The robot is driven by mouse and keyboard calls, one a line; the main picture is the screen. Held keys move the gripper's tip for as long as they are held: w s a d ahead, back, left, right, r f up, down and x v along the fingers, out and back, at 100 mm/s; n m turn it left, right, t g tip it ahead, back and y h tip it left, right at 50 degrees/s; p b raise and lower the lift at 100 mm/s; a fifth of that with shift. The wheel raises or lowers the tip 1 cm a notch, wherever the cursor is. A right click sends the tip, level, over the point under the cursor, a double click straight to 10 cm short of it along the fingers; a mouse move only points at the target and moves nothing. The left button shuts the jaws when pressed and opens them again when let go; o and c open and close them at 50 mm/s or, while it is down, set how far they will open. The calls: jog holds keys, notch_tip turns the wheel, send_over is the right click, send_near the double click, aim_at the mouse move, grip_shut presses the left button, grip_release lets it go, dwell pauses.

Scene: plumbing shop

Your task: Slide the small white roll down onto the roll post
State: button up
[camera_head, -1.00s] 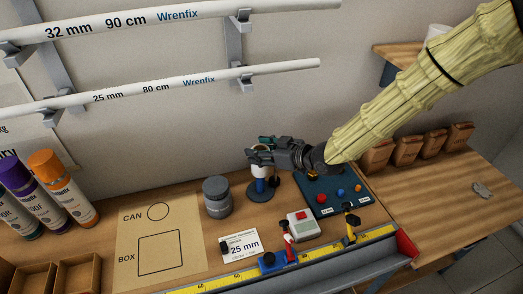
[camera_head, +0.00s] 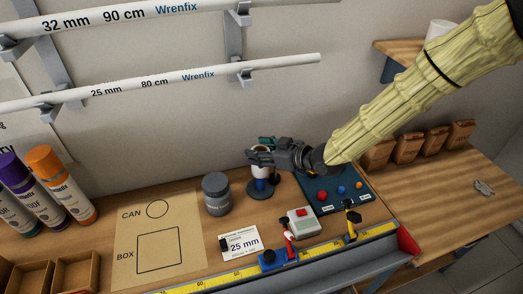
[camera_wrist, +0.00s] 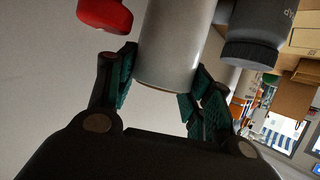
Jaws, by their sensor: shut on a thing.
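The small white roll (camera_head: 261,172) is upright in the head view, partly hidden by my gripper (camera_head: 262,153). My gripper is shut on it, with dark green finger pads on either side. In the wrist view the roll (camera_wrist: 178,45) shows as a pale cylinder between the pads.
A grey jar (camera_head: 216,194) stands close to the left of the post. A dark blue panel with coloured knobs (camera_head: 333,191) lies to the right. A grey box with a red button (camera_head: 302,222) and a yellow ruler (camera_head: 220,282) are in front. White pipes (camera_head: 170,76) hang above.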

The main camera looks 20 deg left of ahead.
jog(key=shift+f+b, duration=0.3)
jog(key=shift+f, duration=0.25)
jog(key=o, duration=1.2)
jog(key=shift+d, duration=0.15)
jog(key=v, duration=1.1)
jog(key=shift+s+d+r, duration=0.15)
jog(key=shift+d+r, duration=0.1)
jog(key=shift+d, duration=0.05)
